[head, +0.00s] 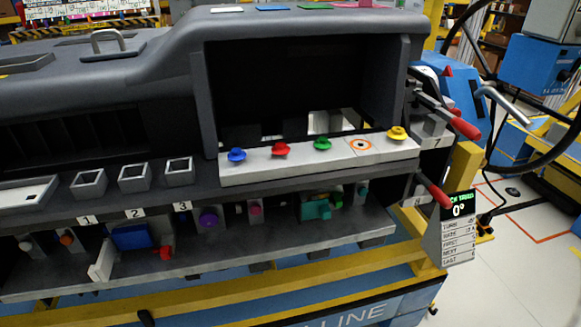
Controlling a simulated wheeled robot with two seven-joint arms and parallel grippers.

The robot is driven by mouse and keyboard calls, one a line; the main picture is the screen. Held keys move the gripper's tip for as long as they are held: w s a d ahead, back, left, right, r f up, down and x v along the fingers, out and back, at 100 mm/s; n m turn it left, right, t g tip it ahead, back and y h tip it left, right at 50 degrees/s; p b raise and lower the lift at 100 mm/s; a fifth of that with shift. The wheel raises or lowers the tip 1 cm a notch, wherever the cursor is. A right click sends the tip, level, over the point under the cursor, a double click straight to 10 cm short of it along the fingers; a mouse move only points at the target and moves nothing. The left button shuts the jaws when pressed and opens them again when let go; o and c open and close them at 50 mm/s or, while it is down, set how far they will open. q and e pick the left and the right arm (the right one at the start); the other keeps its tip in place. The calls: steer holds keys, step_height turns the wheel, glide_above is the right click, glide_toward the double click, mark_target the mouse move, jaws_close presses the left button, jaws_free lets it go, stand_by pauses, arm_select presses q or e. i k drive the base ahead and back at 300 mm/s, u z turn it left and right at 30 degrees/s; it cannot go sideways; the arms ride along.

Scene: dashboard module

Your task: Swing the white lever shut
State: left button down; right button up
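A white lever (102,261) stands out at the front of the lower shelf of the dashboard module, left of a blue block (134,237). It looks tilted away from the block, with its lower end near the shelf's front edge. A red part (162,253) sits just right of the block. Neither of my grippers shows in the head view.
Several coloured knobs, including a blue one (236,155), stand on a white ledge (270,172) above. Square sockets (134,177) are at the left. Red-handled clamps (465,125) and a small sign (459,230) stick out at the right. The space before the shelf looks clear.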

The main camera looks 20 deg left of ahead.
mark_target(100, 271)
steer(key=z, duration=1.75)
steer(key=k, duration=1.2)
steer(key=u, duration=1.85)
